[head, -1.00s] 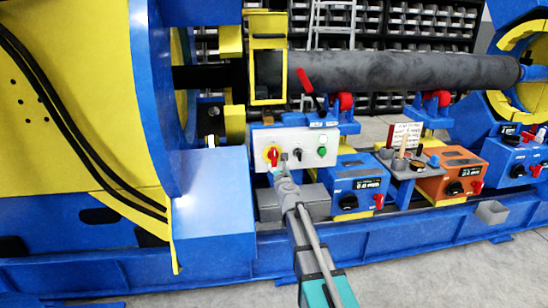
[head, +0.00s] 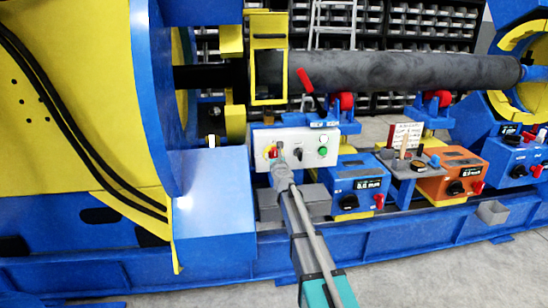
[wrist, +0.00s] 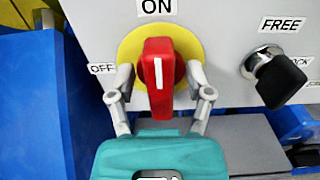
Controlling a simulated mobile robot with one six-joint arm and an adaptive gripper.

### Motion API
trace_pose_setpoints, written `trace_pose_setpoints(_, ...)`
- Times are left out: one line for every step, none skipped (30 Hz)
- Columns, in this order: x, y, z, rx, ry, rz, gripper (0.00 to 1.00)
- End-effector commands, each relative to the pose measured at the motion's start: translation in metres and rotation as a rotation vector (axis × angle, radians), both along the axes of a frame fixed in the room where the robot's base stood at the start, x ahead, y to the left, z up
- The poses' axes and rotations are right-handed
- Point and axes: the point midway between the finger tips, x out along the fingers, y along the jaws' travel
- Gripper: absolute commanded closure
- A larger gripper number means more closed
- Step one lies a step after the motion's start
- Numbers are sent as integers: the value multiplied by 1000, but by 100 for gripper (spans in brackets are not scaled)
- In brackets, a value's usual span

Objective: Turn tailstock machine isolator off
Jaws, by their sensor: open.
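The isolator is a red rotary handle (wrist: 160,75) on a round yellow plate (wrist: 128,48) in the wrist view, on a light grey control panel (head: 318,141). Its white mark stands upright, toward the ON label (wrist: 157,7); the OFF label (wrist: 102,68) is at its left. My gripper (wrist: 160,88) is open, with one finger on each side of the red handle. I cannot tell whether either finger touches it. In the head view my gripper (head: 279,158) partly covers the red handle (head: 272,152).
A black selector knob (wrist: 280,80) with a FREE label is right of the isolator. A green button (head: 322,152) sits farther right on the panel. A blue control box (head: 350,185) stands right of my arm, and a large blue block (head: 212,195) is at its left.

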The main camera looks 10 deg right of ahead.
Motion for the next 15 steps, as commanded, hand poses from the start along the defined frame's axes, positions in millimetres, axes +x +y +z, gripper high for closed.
trace_pose_setpoints(0,0,0,0,0,0,34)
trace_pose_setpoints(0,0,0,0,0,0,34)
trace_pose_setpoints(0,0,0,0,0,0,40)
trace_pose_setpoints(0,0,0,0,0,0,45)
trace_pose_setpoints(0,0,0,0,0,0,51)
trace_pose_setpoints(0,-1,0,0,0,0,58)
trace_pose_setpoints(0,-1,0,0,0,-1,64)
trace_pose_setpoints(0,-1,0,0,0,-1,70)
trace_pose_setpoints(0,-1,0,0,0,-1,77)
trace_pose_setpoints(0,-1,0,0,0,-1,83)
trace_pose_setpoints(0,-1,0,0,0,-1,88)
trace_pose_setpoints(0,-1,0,0,0,-1,96)
trace_pose_setpoints(0,-1,0,0,0,-1,100)
trace_pose_setpoints(0,-1,0,0,0,-1,100)
trace_pose_setpoints(0,-1,0,0,0,-1,100)
